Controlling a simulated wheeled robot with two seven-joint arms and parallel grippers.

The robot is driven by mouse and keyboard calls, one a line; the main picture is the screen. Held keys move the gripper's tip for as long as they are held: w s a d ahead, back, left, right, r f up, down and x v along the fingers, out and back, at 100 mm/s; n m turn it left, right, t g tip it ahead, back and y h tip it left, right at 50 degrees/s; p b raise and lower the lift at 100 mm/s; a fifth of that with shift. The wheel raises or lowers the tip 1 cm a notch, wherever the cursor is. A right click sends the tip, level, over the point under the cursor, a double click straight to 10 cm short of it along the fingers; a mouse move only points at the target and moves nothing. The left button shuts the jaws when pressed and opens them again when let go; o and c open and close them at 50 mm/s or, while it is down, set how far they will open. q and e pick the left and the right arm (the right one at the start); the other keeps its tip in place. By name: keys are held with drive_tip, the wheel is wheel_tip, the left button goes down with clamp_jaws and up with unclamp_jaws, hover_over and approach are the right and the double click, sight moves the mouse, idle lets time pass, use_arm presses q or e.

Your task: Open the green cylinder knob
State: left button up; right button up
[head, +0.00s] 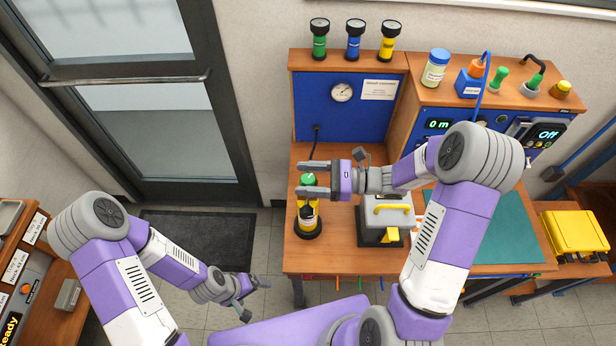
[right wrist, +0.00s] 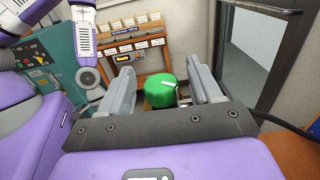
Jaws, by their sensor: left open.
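The green knob (head: 308,179) tops a small upright device with a yellow-and-black body (head: 308,217) at the left of the wooden bench. My right gripper (head: 313,180) reaches in from the right with its fingers on either side of the knob. My left gripper (head: 253,297) is open and empty, low and left of the bench, away from the device.
A grey box with a yellow handle (head: 393,211) stands right of the device. Green (head: 319,42), blue (head: 354,42) and yellow (head: 389,42) gauge-topped cylinders stand on the upper shelf. A teal mat (head: 500,225) covers the bench's right. A yellow case (head: 573,236) sits farther right.

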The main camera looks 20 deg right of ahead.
drive_tip(key=shift+d, duration=0.1)
drive_tip(key=v, duration=0.7)
drive_tip(key=shift+d, duration=0.2)
idle(0.4)
